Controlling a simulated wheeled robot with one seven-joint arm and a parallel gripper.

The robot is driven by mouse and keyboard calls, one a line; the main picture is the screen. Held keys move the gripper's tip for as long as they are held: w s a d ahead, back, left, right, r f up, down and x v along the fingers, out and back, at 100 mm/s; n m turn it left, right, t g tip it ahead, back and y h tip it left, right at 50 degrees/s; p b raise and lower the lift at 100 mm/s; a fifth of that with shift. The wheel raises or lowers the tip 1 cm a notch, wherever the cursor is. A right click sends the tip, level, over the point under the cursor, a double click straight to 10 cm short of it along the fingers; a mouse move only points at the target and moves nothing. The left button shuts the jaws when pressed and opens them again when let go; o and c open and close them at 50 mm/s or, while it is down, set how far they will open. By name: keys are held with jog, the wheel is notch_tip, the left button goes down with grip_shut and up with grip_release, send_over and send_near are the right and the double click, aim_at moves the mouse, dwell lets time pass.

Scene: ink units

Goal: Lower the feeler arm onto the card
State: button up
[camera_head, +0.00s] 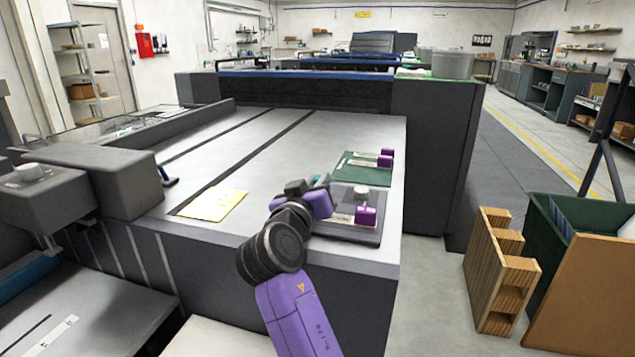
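A dark block-shaped device (345,229) sits at the front right of the grey machine bed, with a purple block (366,216), a pale knob (361,191) and a light strip on it. I cannot make out for certain which part is the feeler arm, or a card under it. My gripper (324,183), at the end of my purple and black arm, is at the left side of this device. Its fingers are small and partly hidden by my wrist, so their opening and any contact are unclear. A yellow card-like sheet (213,204) lies flat to the left of my gripper.
Behind the device, a green plate (352,170) carries light strips and purple blocks. A small dark blue lever (167,177) stands at the left by a dark housing (108,178). The bed (262,165) between is mostly clear. A wooden rack (497,270) stands on the floor at right.

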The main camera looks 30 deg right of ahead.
jog(key=o, duration=0.3)
jog(key=shift+s, duration=0.1)
jog(key=p+v, duration=0.1)
jog(key=v, duration=0.6)
jog(key=shift+s+a, duration=0.25)
jog(key=shift+a, duration=0.05)
